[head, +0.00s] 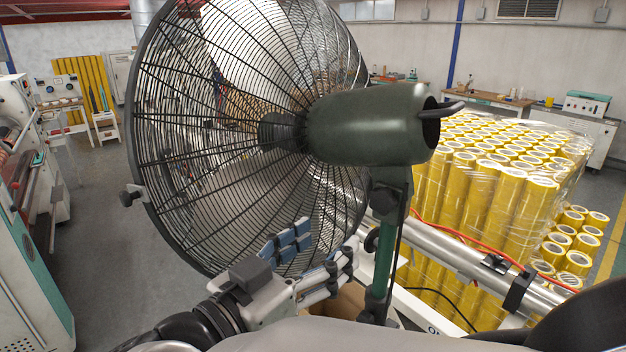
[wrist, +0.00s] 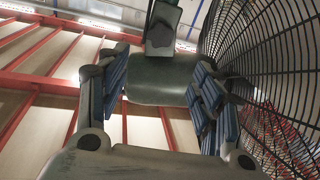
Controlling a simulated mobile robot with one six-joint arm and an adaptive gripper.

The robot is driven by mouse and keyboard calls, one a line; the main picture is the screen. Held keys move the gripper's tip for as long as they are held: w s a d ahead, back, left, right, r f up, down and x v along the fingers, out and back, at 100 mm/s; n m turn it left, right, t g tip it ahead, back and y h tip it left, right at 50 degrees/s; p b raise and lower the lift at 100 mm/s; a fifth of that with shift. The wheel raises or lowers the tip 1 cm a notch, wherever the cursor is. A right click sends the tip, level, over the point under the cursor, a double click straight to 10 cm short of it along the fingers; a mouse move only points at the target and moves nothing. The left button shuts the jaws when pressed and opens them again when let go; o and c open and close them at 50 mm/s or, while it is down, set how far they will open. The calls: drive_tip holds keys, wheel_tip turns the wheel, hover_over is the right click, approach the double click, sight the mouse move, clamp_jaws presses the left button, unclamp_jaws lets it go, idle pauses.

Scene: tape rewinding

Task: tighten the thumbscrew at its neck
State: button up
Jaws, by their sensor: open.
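The standing fan has a dark green motor housing (head: 368,125), and below it a dark neck (head: 390,190) joins a green pole (head: 381,270). A small dark knob (head: 372,240), seemingly the thumbscrew, sticks out on the left side of the neck. In the wrist view the housing (wrist: 160,82) lies beyond the fingers, and a round dark knob (wrist: 160,36) shows on the neck bracket above it. My gripper (head: 318,256) is open and empty, left of the neck and apart from the knob. Its blue-padded fingers (wrist: 162,88) are spread wide in the wrist view.
The fan's wire cage (head: 200,140) stands close behind my gripper, and along its right in the wrist view (wrist: 275,70). A metal tube (head: 455,255) with a red cable runs right of the pole. Wrapped yellow rolls (head: 480,185) fill the right. Floor is clear at left.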

sight(380, 201)
drive_tip(key=b+x, duration=0.2)
drive_tip(key=x, duration=1.4)
drive_tip(key=shift+d+b, duration=0.1)
drive_tip(key=shift+b, duration=0.25)
drive_tip(key=shift+c, duration=0.4)
drive_tip(key=c, duration=1)
